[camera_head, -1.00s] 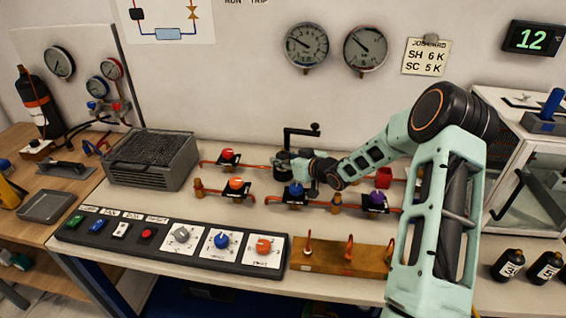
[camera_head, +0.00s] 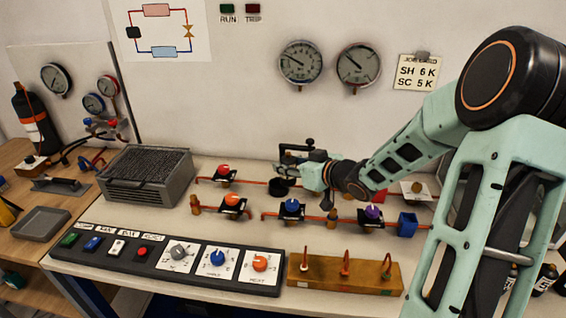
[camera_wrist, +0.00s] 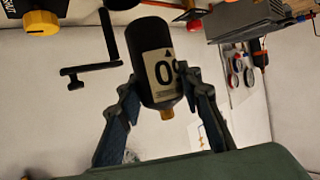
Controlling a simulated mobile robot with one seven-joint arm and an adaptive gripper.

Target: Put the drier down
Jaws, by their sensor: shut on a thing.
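The drier (camera_wrist: 158,65) is a black cylinder with a pale label and a short copper end, seen in the wrist view. My gripper (camera_wrist: 162,92) is shut on it, one finger on each side. The label shows a "0" and part of another mark. In the head view my gripper (camera_head: 300,168) is over the back of the bench beside the black crank, and the drier cannot be made out clearly. A black round thing (camera_head: 278,187) stands just below my gripper; I cannot tell whether the drier touches it.
A black crank (camera_head: 310,145) stands close behind my gripper. Copper pipes with a red valve (camera_head: 225,172), a blue valve (camera_head: 291,206) and a purple valve (camera_head: 372,213) lie in front and around. A grey finned box (camera_head: 147,178) is at left. A blue cup (camera_head: 407,225) stands at right.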

